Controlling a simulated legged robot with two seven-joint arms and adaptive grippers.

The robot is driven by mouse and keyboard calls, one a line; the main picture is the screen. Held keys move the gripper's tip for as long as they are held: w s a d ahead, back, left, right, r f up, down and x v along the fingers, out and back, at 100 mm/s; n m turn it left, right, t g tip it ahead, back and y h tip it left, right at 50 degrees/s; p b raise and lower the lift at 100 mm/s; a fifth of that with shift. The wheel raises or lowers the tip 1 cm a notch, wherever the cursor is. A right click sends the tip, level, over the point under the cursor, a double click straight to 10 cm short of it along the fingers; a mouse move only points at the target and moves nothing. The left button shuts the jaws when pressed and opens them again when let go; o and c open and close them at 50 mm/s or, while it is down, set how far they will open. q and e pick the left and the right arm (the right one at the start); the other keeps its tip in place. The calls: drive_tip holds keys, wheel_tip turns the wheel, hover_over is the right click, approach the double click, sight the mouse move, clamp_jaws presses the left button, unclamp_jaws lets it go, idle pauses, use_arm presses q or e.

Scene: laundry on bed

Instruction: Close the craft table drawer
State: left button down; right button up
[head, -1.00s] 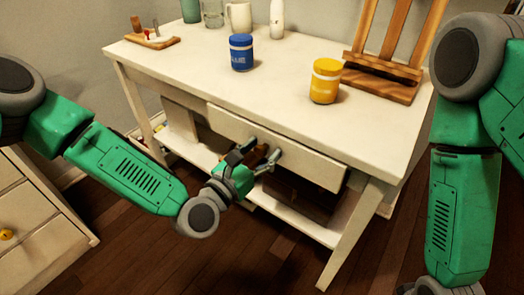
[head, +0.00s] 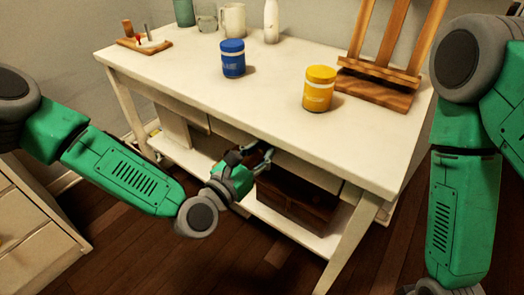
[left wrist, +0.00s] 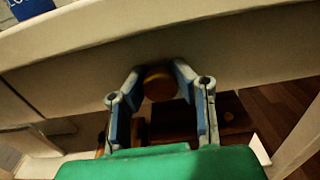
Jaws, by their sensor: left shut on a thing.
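The white craft table (head: 190,75) stands ahead in the head view. Its drawer front (head: 308,172) sits under the tabletop edge, close to flush with the frame; a small remaining gap cannot be ruled out. My left gripper (head: 262,158) is at the middle of the drawer front. In the left wrist view, its two fingers (left wrist: 158,76) are on either side of a round orange-brown knob (left wrist: 160,84) and shut on it, against the drawer front (left wrist: 75,88). My right arm hangs at the right of the head view, with its gripper out of the picture.
A blue jar (head: 233,60), a yellow jar (head: 318,92) and a wooden easel (head: 378,82) stand on the tabletop. A brown box (head: 298,200) rests on the lower shelf. A white cabinet (head: 35,225) is at the left. Open wooden floor lies in front.

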use_arm(q)
drive_tip(key=c, duration=1.2)
unclamp_jaws()
drive_tip(key=shift+w+a+r, duration=0.1)
drive_tip(key=shift+w+a, duration=0.1)
drive_tip(key=shift+a, duration=0.05)
drive_tip(key=shift+s+d, duration=0.15)
drive_tip(key=shift+d, duration=0.15)
drive_tip(key=shift+s+a, duration=0.1)
drive_tip(key=shift+s+a, duration=0.15)
drive_tip(key=shift+s, duration=0.05)
drive_tip(key=v, duration=1.1)
drive_tip(key=shift+s+a, duration=0.1)
drive_tip(key=shift+a, duration=0.1)
drive_tip(key=shift+d, duration=0.1)
